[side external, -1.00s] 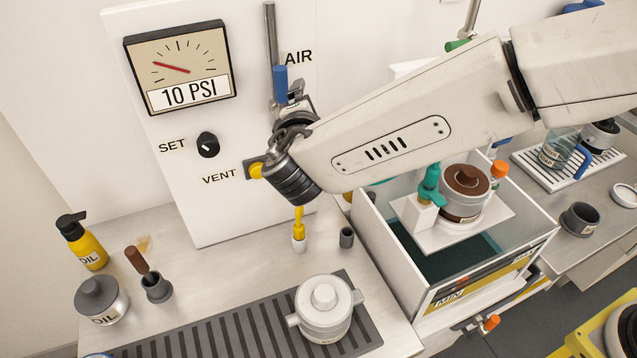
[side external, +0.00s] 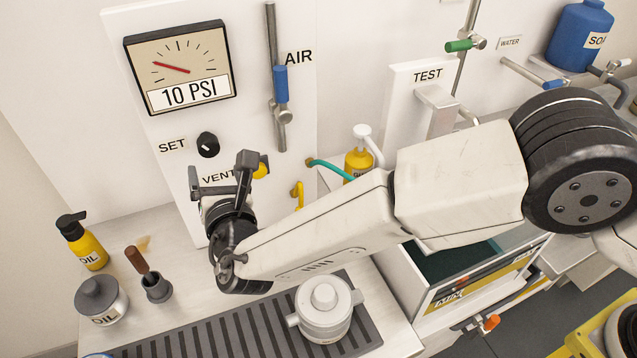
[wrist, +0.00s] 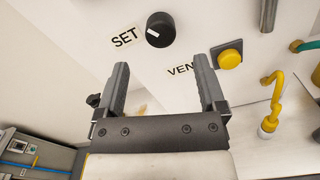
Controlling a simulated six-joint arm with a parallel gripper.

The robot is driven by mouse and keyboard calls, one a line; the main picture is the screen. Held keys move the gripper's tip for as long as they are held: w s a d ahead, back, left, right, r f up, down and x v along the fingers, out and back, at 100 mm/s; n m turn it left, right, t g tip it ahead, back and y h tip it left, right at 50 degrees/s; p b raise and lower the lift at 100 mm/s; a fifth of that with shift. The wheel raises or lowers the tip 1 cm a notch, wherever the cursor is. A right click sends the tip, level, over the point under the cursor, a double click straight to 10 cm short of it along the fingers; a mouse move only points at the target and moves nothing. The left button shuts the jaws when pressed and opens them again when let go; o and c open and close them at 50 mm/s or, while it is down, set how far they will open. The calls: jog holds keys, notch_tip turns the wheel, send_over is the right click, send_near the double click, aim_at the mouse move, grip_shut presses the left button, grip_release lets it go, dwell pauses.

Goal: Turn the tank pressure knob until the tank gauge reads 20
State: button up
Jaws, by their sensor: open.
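The tank gauge (side external: 180,67) on the white panel shows "10 PSI" with a red needle pointing to the upper left. The black SET knob (side external: 208,145) sits below it, its white mark pointing to the lower right in the side view. The knob also shows in the wrist view (wrist: 160,29), beyond my fingertips and between their lines. My gripper (side external: 219,172) is below the knob in the side view, fingers pointing up toward the panel. Its two fingers are apart and empty in the wrist view (wrist: 159,72). It does not touch the knob.
The yellow VENT button (wrist: 230,59) is close to my right finger in the wrist view. The blue-handled AIR valve (side external: 281,85) is right of the knob. A lidded grey pot (side external: 325,308) stands on the slatted mat below my arm. Oil containers stand at the left.

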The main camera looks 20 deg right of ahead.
aim_at(210, 150)
jog(key=shift+w, duration=3.7)
grip_shut()
jog(key=shift+m, duration=0.3)
jog(key=shift+f+m, duration=0.1)
jog(key=shift+m, duration=1.9)
grip_release()
